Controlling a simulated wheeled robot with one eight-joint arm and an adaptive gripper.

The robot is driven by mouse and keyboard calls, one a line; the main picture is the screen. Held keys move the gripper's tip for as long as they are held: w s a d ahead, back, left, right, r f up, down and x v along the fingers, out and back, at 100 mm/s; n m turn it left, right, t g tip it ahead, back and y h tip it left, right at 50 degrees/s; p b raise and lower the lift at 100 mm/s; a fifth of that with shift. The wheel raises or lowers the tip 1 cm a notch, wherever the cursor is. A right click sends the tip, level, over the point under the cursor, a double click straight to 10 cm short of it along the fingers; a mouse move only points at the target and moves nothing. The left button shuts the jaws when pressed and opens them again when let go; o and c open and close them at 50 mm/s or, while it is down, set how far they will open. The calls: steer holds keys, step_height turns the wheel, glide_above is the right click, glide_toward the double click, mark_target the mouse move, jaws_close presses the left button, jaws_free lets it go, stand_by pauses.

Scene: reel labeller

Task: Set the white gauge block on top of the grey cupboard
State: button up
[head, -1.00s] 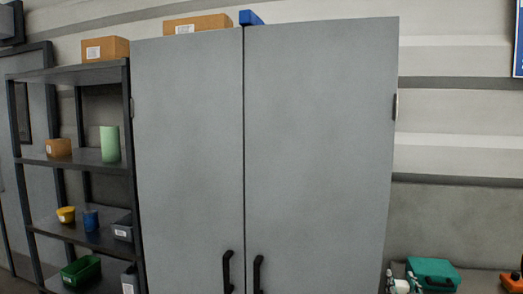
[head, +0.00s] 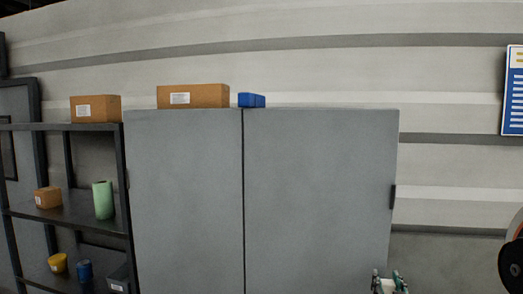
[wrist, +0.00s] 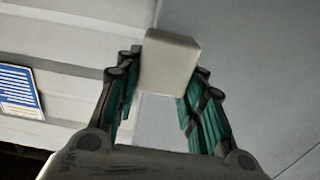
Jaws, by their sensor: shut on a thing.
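The grey cupboard (head: 317,190) fills the middle of the head view, doors closed. Its top is seen almost edge-on. The white gauge block (wrist: 171,62) is held between the green-padded fingers of my gripper (wrist: 163,76) in the wrist view. The block sticks out past the fingertips and looks clear of other surfaces. A plain grey surface, probably the cupboard, is behind it at the right. In the head view my gripper (head: 390,284) shows only as small tips at the bottom edge, in front of the cupboard's right side and below its top.
On the cupboard top, a cardboard box (head: 194,97) stands left of centre, with a blue object (head: 252,100) beside it. The top's right half looks clear. An open black shelf (head: 70,218) stands at the left with another box (head: 95,109) on it. A poster (head: 514,90) hangs at the right.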

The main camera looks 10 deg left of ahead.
mark_target(387, 282)
step_height(387, 282, up, 19)
steer(key=p, duration=1.7)
steer(key=shift+f, duration=0.15)
